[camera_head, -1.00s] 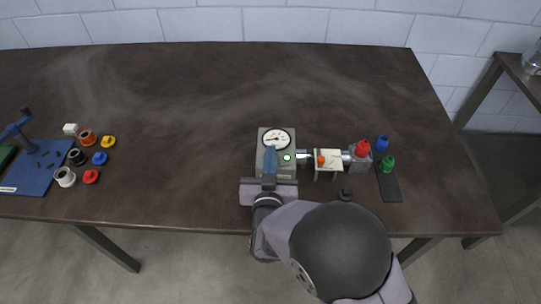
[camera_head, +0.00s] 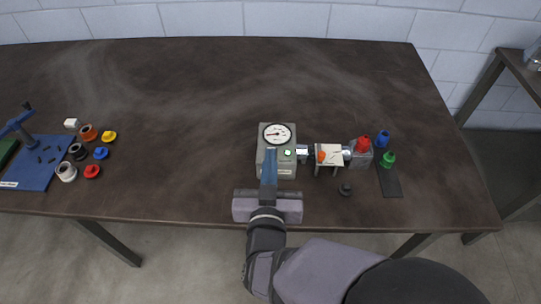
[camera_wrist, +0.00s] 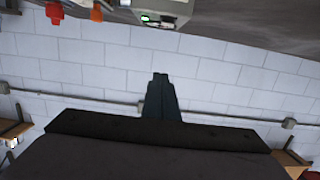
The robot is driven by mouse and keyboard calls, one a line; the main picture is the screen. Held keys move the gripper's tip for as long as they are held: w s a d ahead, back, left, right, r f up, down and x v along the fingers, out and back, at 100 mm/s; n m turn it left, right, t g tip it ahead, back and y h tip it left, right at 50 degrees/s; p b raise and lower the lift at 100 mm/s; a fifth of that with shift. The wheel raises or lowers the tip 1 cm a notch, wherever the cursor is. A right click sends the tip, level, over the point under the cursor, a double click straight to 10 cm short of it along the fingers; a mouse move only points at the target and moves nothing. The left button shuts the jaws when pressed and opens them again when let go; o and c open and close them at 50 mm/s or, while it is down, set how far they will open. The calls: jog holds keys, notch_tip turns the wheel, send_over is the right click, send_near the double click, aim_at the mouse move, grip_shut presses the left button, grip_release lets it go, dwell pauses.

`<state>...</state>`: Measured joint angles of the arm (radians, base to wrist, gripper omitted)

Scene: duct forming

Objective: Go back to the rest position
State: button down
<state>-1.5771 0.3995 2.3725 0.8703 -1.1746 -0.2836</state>
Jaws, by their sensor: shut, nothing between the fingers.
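My gripper (camera_head: 269,160) is at the front of the grey gauge box in the head view, its blue fingers pointing toward the back of the table. The fingers are together with nothing between them. They overlap the box's front left part in the picture; I cannot tell the exact gap. In the wrist view the shut fingers (camera_wrist: 160,88) point at the white block wall, and the box shows upside down at the top. The grey gauge box (camera_head: 284,170) has a round white dial (camera_head: 277,134) and a lit green button (camera_head: 288,153).
Right of the box are a small white-topped stand (camera_head: 329,155), a red knob (camera_head: 363,144), a blue piece (camera_head: 382,139) and a green piece (camera_head: 388,159). A black knob (camera_head: 345,190) lies in front. A blue board (camera_head: 33,168) and several coloured rings are far left. The table's middle is clear.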

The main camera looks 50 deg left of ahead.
dwell(0.5)
jog(key=w+d+f+m+g+h+p, duration=0.1)
jog(key=w+d+f+m+g+h, duration=0.2)
jog(key=w+d, duration=0.55)
jog(key=w+d+f+m+g+h, duration=0.1)
jog(key=w+d+f+h, duration=0.2)
jog(key=w+d+f, duration=0.5)
jog(key=s+d+m+g+h, duration=0.1)
jog(key=s+d, duration=0.3)
jog(key=d, duration=0.6)
jog(key=s+d+r+m+g+h, duration=0.1)
jog(key=s+d+g, duration=0.3)
jog(key=d, duration=0.6)
jog(key=s+d+m+g+h, duration=0.2)
jog(key=s+d+m+h, duration=0.1)
jog(key=d, duration=0.7)
jog(key=shift+s+r+g+h+p, duration=0.3)
jog(key=shift+s+p, duration=0.05)
jog(key=shift+s, duration=0.15)
